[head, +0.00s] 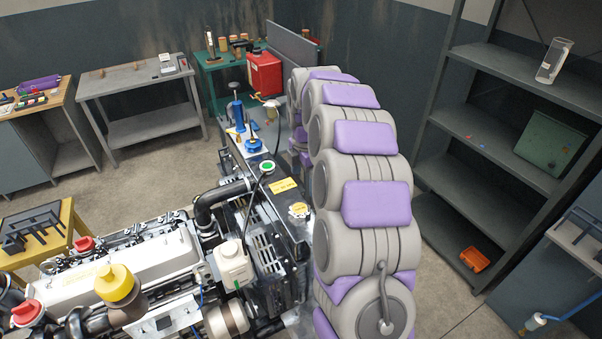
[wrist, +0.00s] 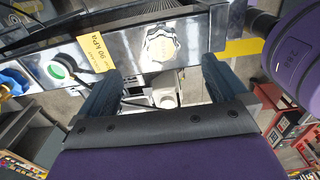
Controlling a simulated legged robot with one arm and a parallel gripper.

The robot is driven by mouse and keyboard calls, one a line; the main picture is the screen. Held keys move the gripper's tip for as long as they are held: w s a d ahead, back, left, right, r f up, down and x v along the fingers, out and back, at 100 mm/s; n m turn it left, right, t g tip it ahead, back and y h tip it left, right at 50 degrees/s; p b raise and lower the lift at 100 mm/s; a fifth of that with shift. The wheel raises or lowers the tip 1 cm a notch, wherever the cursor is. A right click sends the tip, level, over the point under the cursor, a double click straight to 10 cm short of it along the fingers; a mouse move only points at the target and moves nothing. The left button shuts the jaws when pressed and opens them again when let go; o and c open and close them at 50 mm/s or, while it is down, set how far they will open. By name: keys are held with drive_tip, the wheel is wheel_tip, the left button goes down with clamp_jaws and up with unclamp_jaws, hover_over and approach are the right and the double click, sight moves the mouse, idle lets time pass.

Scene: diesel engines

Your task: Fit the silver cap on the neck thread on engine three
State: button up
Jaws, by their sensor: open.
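A pale, shiny round cap-like piece with yellow marking (head: 299,210) sits on the narrow top of the engine's radiator-like unit. In the wrist view this pale piece (wrist: 160,46) is overexposed and lies just beyond my fingertips, roughly centred between them. A green-ringed round fitting (head: 267,166) is on the same top, on the other side of a yellow label (head: 284,186); it also shows in the wrist view (wrist: 60,68). I cannot tell for sure which is the silver cap or the neck thread. My gripper (wrist: 161,75) is open and empty; my arm hides it in the head view.
The engine has a white reservoir (head: 233,263), a yellow cap (head: 114,281) and red caps. A blue fitting (head: 253,140) and a red can (head: 265,72) are farther back. Grey shelves (head: 497,97) stand right. A grey table (head: 135,78) stands back left. Floor between is clear.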

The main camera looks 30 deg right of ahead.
sight(300, 208)
drive_tip(key=a+f, duration=0.1)
drive_tip(key=f, duration=0.1)
drive_tip(key=a+f+b, duration=0.1)
drive_tip(key=a+f, duration=0.1)
drive_tip(key=shift+a, duration=0.15)
drive_tip(key=shift+f, duration=0.4)
drive_tip(key=d+f, duration=0.1)
drive_tip(key=f, duration=0.1)
drive_tip(key=d+f+b, duration=0.1)
drive_tip(key=d+f, duration=0.1)
drive_tip(key=shift+a+f+b, duration=0.25)
drive_tip(key=shift+f+b, duration=0.05)
drive_tip(key=shift+b, duration=0.05)
drive_tip(key=shift+a+f, duration=0.2)
drive_tip(key=shift+a, duration=0.35)
drive_tip(key=shift+a+f, duration=0.2)
drive_tip(key=shift+a, duration=0.35)
drive_tip(key=shift+d+f, duration=0.1)
drive_tip(key=shift+d, duration=1.25)
drive_tip(key=shift+a, duration=0.9)
drive_tip(key=shift+c, duration=1.4)
drive_tip(key=shift+d, duration=0.6)
drive_tip(key=c, duration=0.5)
drive_tip(key=shift+s+d, duration=0.1)
drive_tip(key=shift+d, duration=0.1)
drive_tip(key=shift+c, duration=1.4)
drive_tip(key=shift+a, duration=0.5)
drive_tip(key=c, duration=0.5)
